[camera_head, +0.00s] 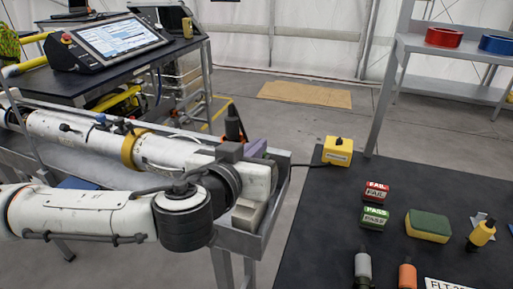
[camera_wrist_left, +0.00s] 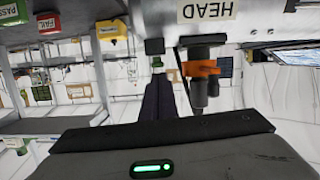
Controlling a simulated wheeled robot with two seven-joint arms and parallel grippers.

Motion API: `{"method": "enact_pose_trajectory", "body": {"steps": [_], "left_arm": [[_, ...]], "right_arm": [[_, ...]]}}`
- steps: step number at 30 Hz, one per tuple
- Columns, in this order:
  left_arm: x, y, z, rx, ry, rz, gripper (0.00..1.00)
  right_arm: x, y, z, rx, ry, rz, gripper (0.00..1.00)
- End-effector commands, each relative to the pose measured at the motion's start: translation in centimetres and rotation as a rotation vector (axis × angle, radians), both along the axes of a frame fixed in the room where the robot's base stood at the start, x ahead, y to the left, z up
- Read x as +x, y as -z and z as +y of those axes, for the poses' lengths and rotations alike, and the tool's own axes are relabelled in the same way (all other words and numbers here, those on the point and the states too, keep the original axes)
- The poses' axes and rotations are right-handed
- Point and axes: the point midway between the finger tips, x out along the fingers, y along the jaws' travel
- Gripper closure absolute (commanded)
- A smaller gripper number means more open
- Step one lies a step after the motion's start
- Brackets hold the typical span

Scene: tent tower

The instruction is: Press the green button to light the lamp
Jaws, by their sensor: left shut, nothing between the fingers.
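A black block (camera_wrist_left: 154,46) with a small green part (camera_wrist_left: 157,62) that looks like the green button is fixed beside the white body labelled HEAD (camera_wrist_left: 208,10) in the left wrist view. The dark fingers of my left gripper (camera_wrist_left: 158,84) are shut and empty, with their tips close to the green part. Contact cannot be told. In the head view my left gripper (camera_head: 254,148) is at the tray's far right end, largely hidden by my arm. The button is not visible there. The lamp cannot be identified. My right gripper is not in view.
The dark table at right holds a yellow box (camera_head: 338,151), FAIL (camera_head: 376,192) and PASS (camera_head: 374,216) blocks and a sponge (camera_head: 428,226). A long white tube (camera_head: 75,132) lies in the metal tray. An orange-ringed fitting (camera_wrist_left: 200,69) stands right of my fingers. A console (camera_head: 110,42) is behind.

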Motion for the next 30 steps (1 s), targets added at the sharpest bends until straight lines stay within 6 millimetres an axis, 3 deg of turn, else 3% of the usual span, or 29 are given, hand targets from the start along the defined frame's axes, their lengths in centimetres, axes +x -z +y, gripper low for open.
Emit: {"method": "enact_pose_trajectory", "body": {"steps": [13,22,30], "left_arm": [[-0.1,0.4,-0.1,-0.001,0.002,-0.001,1.0],[-0.7,1.3,-1.4,-0.009,0.029,0.001,1.0],[-0.3,2.3,-0.7,-0.007,0.013,0.003,1.0]], "right_arm": [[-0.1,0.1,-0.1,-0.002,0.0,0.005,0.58],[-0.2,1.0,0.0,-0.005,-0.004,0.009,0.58],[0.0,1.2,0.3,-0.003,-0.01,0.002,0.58]]}}
